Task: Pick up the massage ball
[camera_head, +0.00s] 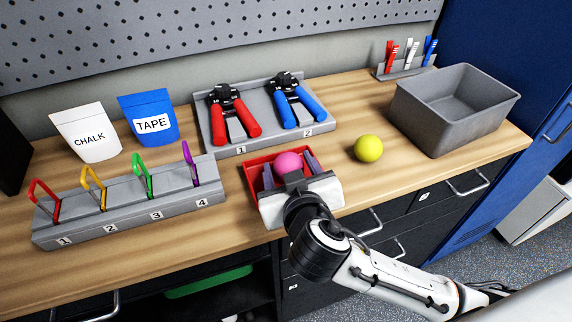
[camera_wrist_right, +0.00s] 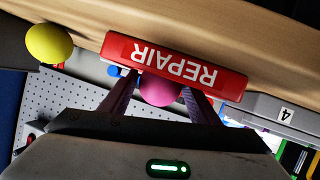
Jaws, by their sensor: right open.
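A pink ball (camera_head: 288,162) sits at the red tray, and a yellow ball (camera_head: 368,149) rests on the bench to the right of it. Both are smooth and round at this size. My right gripper (camera_head: 291,171) is open, with one purple-grey finger on each side of the pink ball. In the right wrist view the pink ball (camera_wrist_right: 160,91) shows between the two spread fingers, partly hidden by the tray wall; I cannot tell whether a finger touches it. The yellow ball (camera_wrist_right: 49,43) is off to the side there. My left gripper is not in view.
The red tray (camera_wrist_right: 172,66) is labelled REPAIR. A grey rack (camera_head: 128,215) with several coloured clips stands left of it. A tool holder (camera_head: 264,141) with red and blue tools is behind. A grey bin (camera_head: 455,108) stands right. Chalk and tape pouches stand back left.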

